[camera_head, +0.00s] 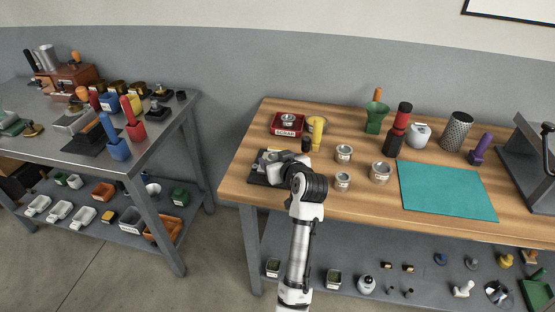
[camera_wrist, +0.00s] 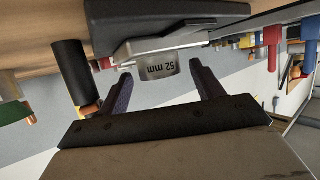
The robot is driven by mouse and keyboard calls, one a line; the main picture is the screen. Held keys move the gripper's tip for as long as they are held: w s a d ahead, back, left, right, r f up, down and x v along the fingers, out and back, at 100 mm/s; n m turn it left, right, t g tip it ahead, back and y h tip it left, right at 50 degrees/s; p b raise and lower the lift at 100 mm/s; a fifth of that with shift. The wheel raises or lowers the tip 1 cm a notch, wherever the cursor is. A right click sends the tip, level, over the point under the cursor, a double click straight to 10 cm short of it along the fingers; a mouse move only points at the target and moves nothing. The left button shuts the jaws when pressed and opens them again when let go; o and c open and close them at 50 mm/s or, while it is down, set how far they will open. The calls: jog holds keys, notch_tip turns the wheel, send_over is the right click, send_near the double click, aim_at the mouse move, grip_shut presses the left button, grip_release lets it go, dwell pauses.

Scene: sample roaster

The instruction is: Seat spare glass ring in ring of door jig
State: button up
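My gripper (camera_wrist: 160,78) is open; its two dark fingers stand apart with nothing gripped between them. In the head view my gripper (camera_head: 283,162) is over a dark plate (camera_head: 257,179) at the table's left end, probably the door jig, and mostly hides it. In the wrist view a dark block (camera_wrist: 170,22) lies just beyond the fingers. A grey curved piece marked "52 mm" (camera_wrist: 158,68) shows against it, between the fingertips. I cannot tell whether this piece is the spare glass ring or part of the jig. No glass ring is clearly made out.
A red tray (camera_head: 275,130) holding a tin, a yellow-topped item (camera_head: 317,130) and a small black item (camera_head: 306,145) stand behind my gripper. Tins (camera_head: 343,154) stand to its right. The teal mat (camera_head: 447,190) is bare. A grey table (camera_head: 150,150) stands left across a gap.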

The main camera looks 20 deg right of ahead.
jog(key=shift+r, duration=0.25)
jog(key=shift+s, duration=0.35)
jog(key=b+v, duration=0.1)
jog(key=v, duration=1)
jog(key=shift+s+b, duration=0.15)
jog(key=shift+b, duration=0.25)
jog(key=shift+r, duration=0.2)
